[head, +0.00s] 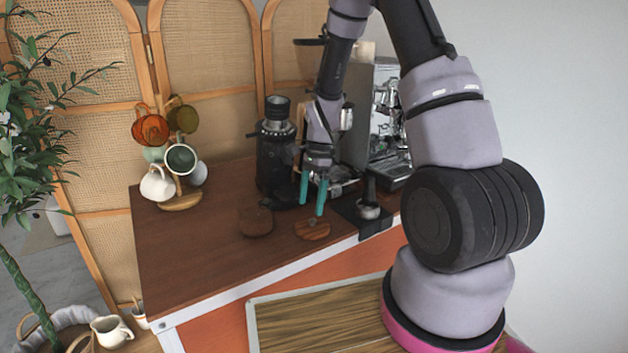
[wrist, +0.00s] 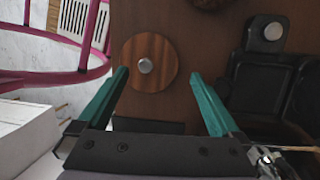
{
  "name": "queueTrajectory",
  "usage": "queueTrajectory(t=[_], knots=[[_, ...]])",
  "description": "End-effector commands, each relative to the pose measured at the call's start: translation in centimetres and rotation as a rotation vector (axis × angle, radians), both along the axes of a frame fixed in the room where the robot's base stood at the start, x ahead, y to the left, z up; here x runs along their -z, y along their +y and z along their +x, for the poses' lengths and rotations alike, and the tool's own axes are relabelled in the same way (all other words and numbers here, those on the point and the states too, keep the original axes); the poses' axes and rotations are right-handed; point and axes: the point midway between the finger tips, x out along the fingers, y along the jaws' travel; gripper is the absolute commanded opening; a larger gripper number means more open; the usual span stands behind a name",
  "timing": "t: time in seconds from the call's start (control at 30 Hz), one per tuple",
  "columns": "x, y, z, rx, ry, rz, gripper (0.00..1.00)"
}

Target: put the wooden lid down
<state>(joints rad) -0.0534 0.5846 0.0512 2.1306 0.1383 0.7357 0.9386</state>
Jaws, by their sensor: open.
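The wooden lid (head: 313,232) is a round brown disc with a metal knob. It lies flat on the cart top (head: 205,255), near the front edge. It also shows in the wrist view (wrist: 165,72), knob toward the camera. My gripper (head: 311,209) has teal fingers and is open, just above the lid in the head view. In the wrist view my gripper (wrist: 159,75) has nothing between its fingers, and the lid appears beyond the tips, nearer the left one. A round dark brown container (head: 256,221) stands left of the lid.
A black grinder (head: 276,155) stands behind the container. An espresso machine (head: 385,120) is at the back right. A tamper (head: 368,205) stands on a black mat (head: 366,226) right of the lid. A mug tree (head: 182,200) with several cups is at the left. The front-left cart top is clear.

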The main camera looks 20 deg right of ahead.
Motion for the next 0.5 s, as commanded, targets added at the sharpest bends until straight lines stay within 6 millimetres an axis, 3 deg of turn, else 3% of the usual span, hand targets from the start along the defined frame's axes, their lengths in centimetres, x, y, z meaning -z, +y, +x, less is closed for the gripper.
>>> queueTrajectory(t=[0.2, 0.5], knots=[[-4.7, -1.0, 1.1, 0.001, -0.005, 0.000, 1.00], [-8.2, -1.7, 1.6, -0.005, -0.007, 0.001, 1.00]])
